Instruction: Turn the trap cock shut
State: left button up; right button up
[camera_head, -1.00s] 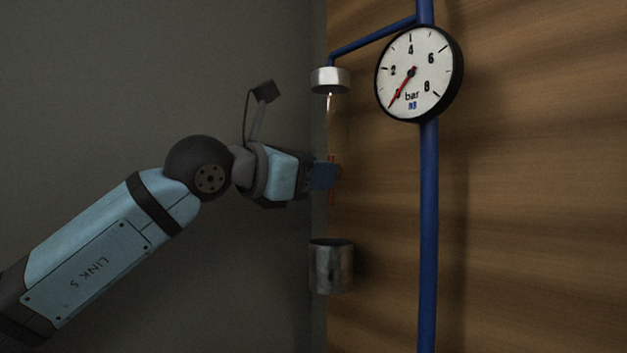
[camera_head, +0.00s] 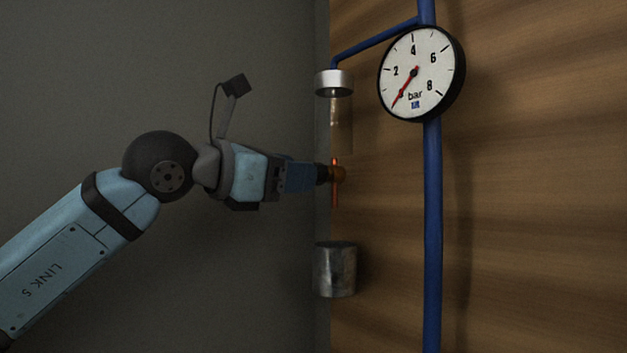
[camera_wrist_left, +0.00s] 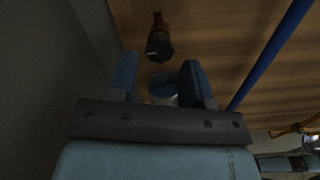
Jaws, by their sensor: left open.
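The trap cock has an orange-brown body (camera_head: 339,174) on a thin vertical copper-coloured pipe, with a dark knob (camera_head: 322,174) facing left. In the left wrist view the dark knob (camera_wrist_left: 159,46) lies just beyond the fingertips, roughly centred between them, with a small pale mark on its face. The trap's clear bowl (camera_head: 341,122) hangs above the cock under a silver cap (camera_head: 333,82). My left gripper (camera_head: 312,176) is open, its blue fingers just left of the knob; in the left wrist view the fingers (camera_wrist_left: 159,64) are apart with nothing gripped. My right gripper is not seen.
A metal cup (camera_head: 335,270) is below the cock; it also shows between the fingers in the left wrist view (camera_wrist_left: 162,86). A blue vertical pipe (camera_head: 431,220) and a pressure gauge (camera_head: 421,74) are at right on the wooden wall.

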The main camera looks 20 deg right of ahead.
pick_arm(q)
jog(key=b+v, duration=0.1)
jog(key=v, duration=0.8)
